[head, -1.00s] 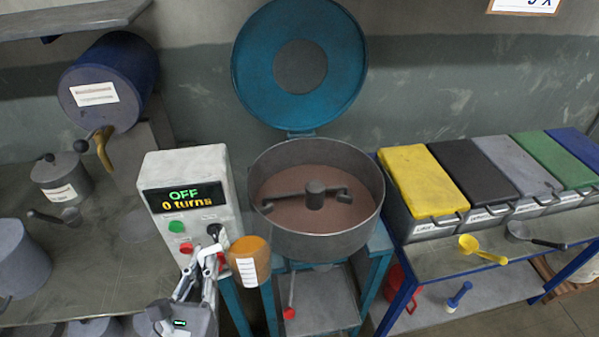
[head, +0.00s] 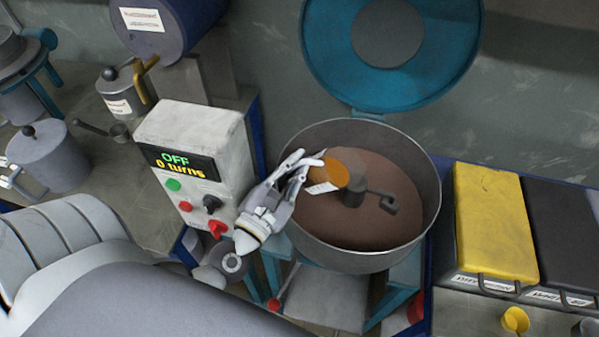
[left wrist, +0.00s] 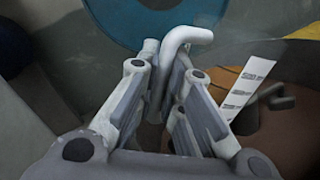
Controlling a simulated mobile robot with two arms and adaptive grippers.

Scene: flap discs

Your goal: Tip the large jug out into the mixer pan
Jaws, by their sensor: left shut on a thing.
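The amber jug (head: 329,174) with a white label is over the left part of the mixer pan (head: 428,205). It also shows at the right of the left wrist view (left wrist: 266,128), partly cut off. My left gripper (head: 306,163) is shut on the jug at the pan's left rim. The fingers hide part of the jug, and I cannot tell how far it is tilted. The grey pan holds a level brown mass (head: 385,165) around a hub with mixing arms (head: 375,198). My right gripper is not in view.
The control box (head: 195,140) left of the pan reads OFF, 0 turns. The blue pan lid (head: 455,45) stands raised behind. Yellow (head: 495,225) and black (head: 560,235) lidded bins are at the right. A grey jug (head: 48,158) stands at the left.

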